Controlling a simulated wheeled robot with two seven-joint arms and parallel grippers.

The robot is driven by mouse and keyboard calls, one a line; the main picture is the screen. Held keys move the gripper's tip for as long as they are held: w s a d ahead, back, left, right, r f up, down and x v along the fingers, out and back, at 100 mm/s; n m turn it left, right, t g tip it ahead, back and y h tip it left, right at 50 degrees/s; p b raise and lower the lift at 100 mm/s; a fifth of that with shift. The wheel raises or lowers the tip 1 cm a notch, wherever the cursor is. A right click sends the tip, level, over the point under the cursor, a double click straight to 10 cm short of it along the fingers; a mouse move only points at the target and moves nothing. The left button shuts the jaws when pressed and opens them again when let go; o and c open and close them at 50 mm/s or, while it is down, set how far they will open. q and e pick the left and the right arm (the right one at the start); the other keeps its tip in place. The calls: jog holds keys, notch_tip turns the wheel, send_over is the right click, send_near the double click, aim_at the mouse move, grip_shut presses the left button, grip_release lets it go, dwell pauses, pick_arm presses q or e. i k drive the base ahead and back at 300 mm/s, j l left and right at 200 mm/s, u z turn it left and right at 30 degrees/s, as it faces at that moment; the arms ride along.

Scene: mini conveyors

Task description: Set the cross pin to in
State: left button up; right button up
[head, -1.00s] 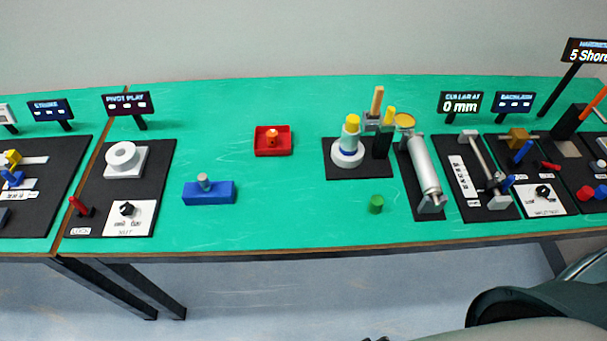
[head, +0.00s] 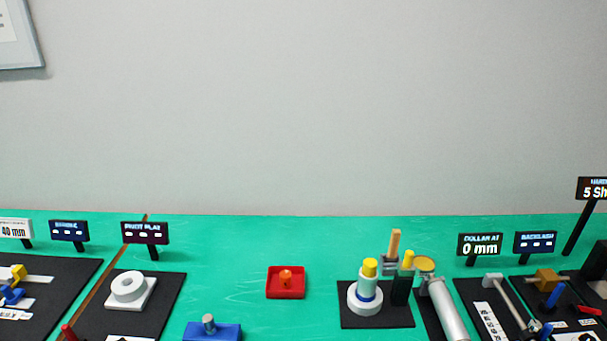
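No part carries a readable "cross pin" label, so I cannot tell which it is. A white stepped post (head: 367,290) with a blue ring and yellow top stands on a black plate (head: 377,318). Beside it a dark green holder (head: 400,289) has a yellow-topped piece, with a tan handle (head: 394,243) upright behind. A blue block (head: 212,333) with a grey peg (head: 208,320) is cut by the bottom edge. A silver cylinder (head: 447,308) lies right of the post. Neither of my grippers is in view.
A white ring part (head: 128,288) is on the left board. Signs include "COLLAR AT 0 mm" (head: 480,245) and "BACKLASH" (head: 535,242). Green tabletop around the red tray is clear. A grey wall is behind.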

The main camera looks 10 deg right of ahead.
aim_at(406, 268)
jog(key=k+l, duration=0.2)
jog(key=l, duration=0.2)
jog(key=k+l, duration=0.2)
jog(key=l, duration=0.2)
jog(key=k+l+u, duration=0.1)
jog(key=l, duration=0.35)
jog(key=k, duration=0.1)
